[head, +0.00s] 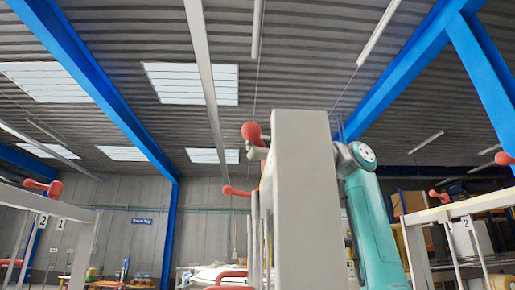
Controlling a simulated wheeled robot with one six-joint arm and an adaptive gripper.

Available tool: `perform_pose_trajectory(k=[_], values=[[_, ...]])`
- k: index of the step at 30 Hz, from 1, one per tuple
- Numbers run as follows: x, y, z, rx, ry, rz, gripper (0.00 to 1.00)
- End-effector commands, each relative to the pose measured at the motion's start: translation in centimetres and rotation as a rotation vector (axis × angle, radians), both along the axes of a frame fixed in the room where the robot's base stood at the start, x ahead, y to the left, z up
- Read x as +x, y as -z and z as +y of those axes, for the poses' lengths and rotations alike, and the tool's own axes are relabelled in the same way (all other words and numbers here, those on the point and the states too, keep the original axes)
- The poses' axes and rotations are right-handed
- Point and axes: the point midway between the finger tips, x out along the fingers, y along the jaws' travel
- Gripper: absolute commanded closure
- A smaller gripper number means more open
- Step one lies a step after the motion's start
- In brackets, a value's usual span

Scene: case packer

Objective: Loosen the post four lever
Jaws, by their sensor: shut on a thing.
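A broad pale post (300,200) stands upright in the middle of the head view. A red lever knob (252,132) sticks out at its upper left, with a small grey fitting below it. A second red lever (238,191) points left, lower down beside the post. No number shows on this post, so I cannot tell which lever is the post four one. My teal arm (378,225) rises on the right, and its wrist end goes behind the post. My gripper is hidden behind the post.
A pale frame (30,198) at the left carries labels 2 and 1 and red levers (45,187). Another frame (465,207) at the right carries a label 2 and red levers (438,196). Red handles (231,278) sit low beside the middle post. Blue beams (95,75) are overhead.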

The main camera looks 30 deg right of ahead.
Motion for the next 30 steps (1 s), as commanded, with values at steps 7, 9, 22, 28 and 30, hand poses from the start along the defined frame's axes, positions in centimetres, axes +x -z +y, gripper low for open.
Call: perform_pose_trajectory(k=[7,9,22,28,30], values=[[-0.22,0.08,-0.34,-0.002,-0.081,0.001,1.00],[-0.28,0.10,-0.39,-0.002,-0.093,0.000,1.00],[-0.31,0.11,-0.43,-0.003,-0.103,0.002,1.00],[-0.32,0.08,-0.42,-0.002,-0.103,0.001,0.57],[-0.34,0.06,-0.42,-0.002,-0.103,0.001,0.57]])
